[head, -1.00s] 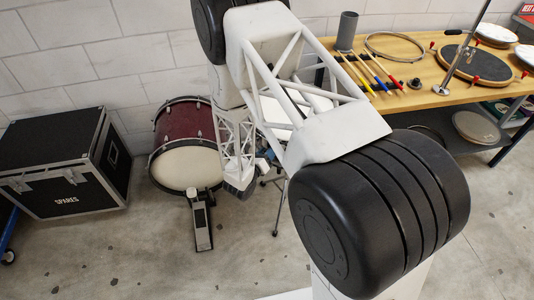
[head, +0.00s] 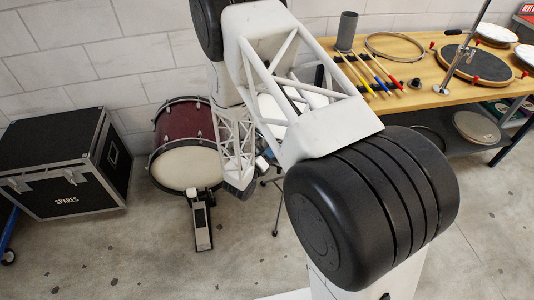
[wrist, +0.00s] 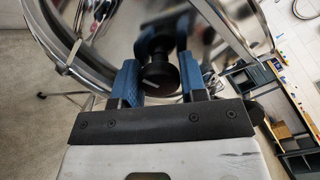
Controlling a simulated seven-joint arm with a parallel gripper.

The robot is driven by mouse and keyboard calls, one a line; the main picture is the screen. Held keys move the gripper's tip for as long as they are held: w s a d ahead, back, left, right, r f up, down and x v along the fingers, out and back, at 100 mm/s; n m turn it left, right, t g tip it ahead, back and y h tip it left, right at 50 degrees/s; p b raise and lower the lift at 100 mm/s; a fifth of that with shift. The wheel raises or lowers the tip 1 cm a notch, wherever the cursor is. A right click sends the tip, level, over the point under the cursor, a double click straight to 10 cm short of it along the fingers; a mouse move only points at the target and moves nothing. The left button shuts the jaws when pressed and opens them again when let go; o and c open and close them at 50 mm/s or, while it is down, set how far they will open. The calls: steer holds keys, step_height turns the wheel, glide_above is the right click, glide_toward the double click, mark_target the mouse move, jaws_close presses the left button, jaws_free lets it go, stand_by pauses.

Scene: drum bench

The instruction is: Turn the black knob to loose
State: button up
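The black knob (wrist: 160,76) shows in the wrist view, at the shiny curved metal of a drum. My gripper (wrist: 160,70) has two blue fingers, one on the left and one on the right of the knob. The knob sits between them, close to both inner faces. I cannot tell whether the fingers press on it or leave a thin gap. In the head view my gripper is small and mostly hidden behind my arm, and the knob cannot be made out there.
A chrome drum rim (wrist: 50,40) curves close to my left finger. In the head view a red bass drum (head: 184,125) with a pedal (head: 201,222) stands left of my arm. A black case (head: 62,165) is at the far left, and a wooden bench (head: 425,90) is at the right.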

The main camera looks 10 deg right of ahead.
steer(key=o, duration=0.4)
steer(key=shift+s+a, duration=0.1)
steer(key=v, duration=0.7)
steer(key=shift+s+a, duration=0.2)
stand_by(0.4)
steer(key=shift+r, duration=0.1)
